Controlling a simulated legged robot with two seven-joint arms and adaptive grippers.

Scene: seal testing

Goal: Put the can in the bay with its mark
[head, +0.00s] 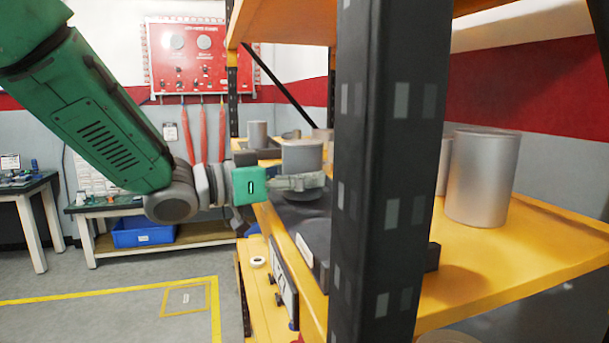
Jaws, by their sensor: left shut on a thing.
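My left gripper (298,182) reaches in from the left at the yellow shelf's front edge. It is shut on a grey metal can (302,155), whose upper part shows above the fingers; the fingers hide part of its lower side. The can looks upright, over a dark tray or bay unit (312,228) on the shelf. I cannot tell if it touches the surface below. A white label (305,250) sits on the dark unit's front, too small to read. Much of the unit is hidden by the rack post. My right gripper is not in view.
A thick dark rack post (385,170) stands close in front. A large can (483,178) stands on the yellow shelf (520,270) at right, another partly hidden beside it. A smaller can (258,134) stands farther back. An upper shelf lies overhead. Floor at left is open.

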